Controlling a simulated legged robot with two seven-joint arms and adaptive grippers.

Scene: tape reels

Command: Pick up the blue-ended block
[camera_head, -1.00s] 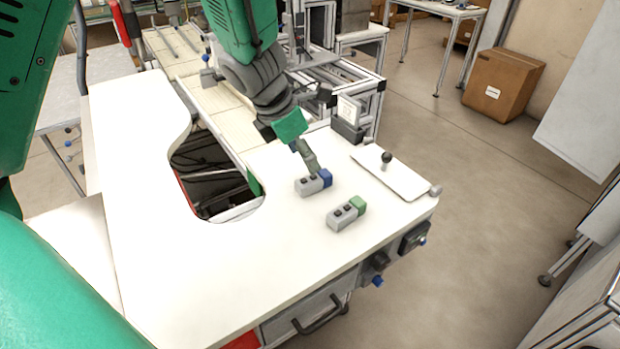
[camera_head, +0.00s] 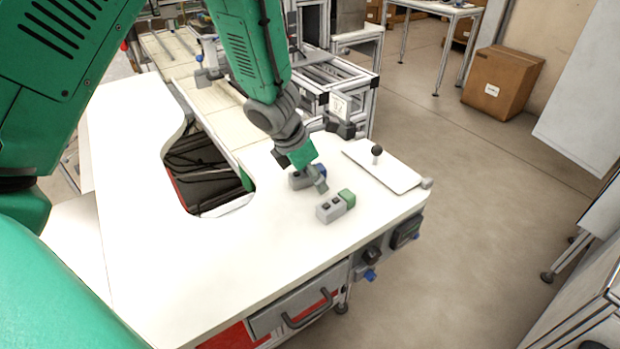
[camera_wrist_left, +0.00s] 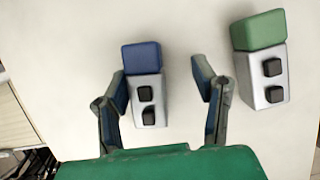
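The blue-ended block (camera_head: 298,181) is light grey with two black buttons and lies on the white table, partly hidden behind my left gripper in the head view. My left gripper (camera_head: 314,181) is over it, pointing down. In the left wrist view, the blue-ended block (camera_wrist_left: 145,88) lies between the spread fingers of my open left gripper (camera_wrist_left: 162,80). It is nearer the left finger, with a wider gap to the right one; contact cannot be told. My right gripper is not in view.
A similar green-ended block (camera_head: 331,209) lies close by, and in the left wrist view it (camera_wrist_left: 262,60) is just outside the right finger. A white plate with a black knob (camera_head: 377,151) is behind. The white table (camera_head: 230,270) has a cutout at left and free room in front.

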